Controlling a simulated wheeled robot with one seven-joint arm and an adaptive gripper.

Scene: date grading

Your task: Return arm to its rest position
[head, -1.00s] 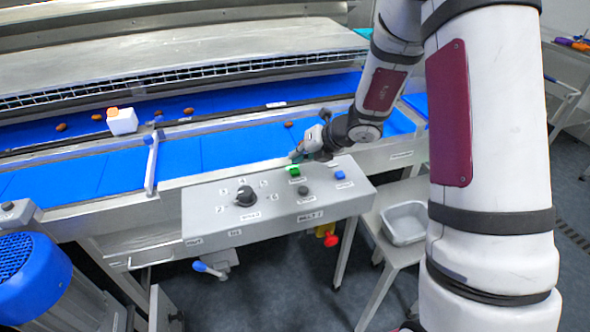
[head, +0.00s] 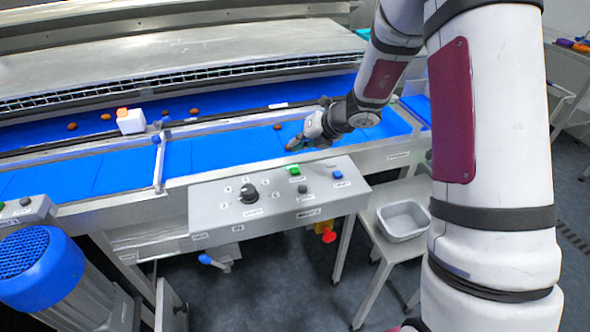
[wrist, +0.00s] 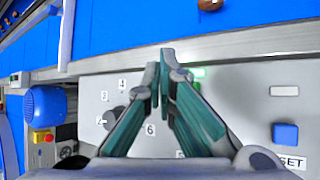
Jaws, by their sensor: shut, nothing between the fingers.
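My gripper (head: 291,147) is shut and empty. In the head view it hangs over the front edge of the blue conveyor belt (head: 225,149), above and behind the control panel. In the wrist view the two green-lined fingers of my gripper (wrist: 165,62) meet at their tips, in front of the grey panel (wrist: 235,100). My arm runs from the right side of the head view down to the gripper. I cannot see any contact between the fingers and the panel.
The control panel (head: 225,219) carries a black dial (head: 249,193), a lit green button (head: 294,170) and a blue button (head: 337,174). Brown dates and a white block (head: 131,122) are on the belts. A grey bin (head: 404,220) stands at right, a blue motor (head: 38,268) at left.

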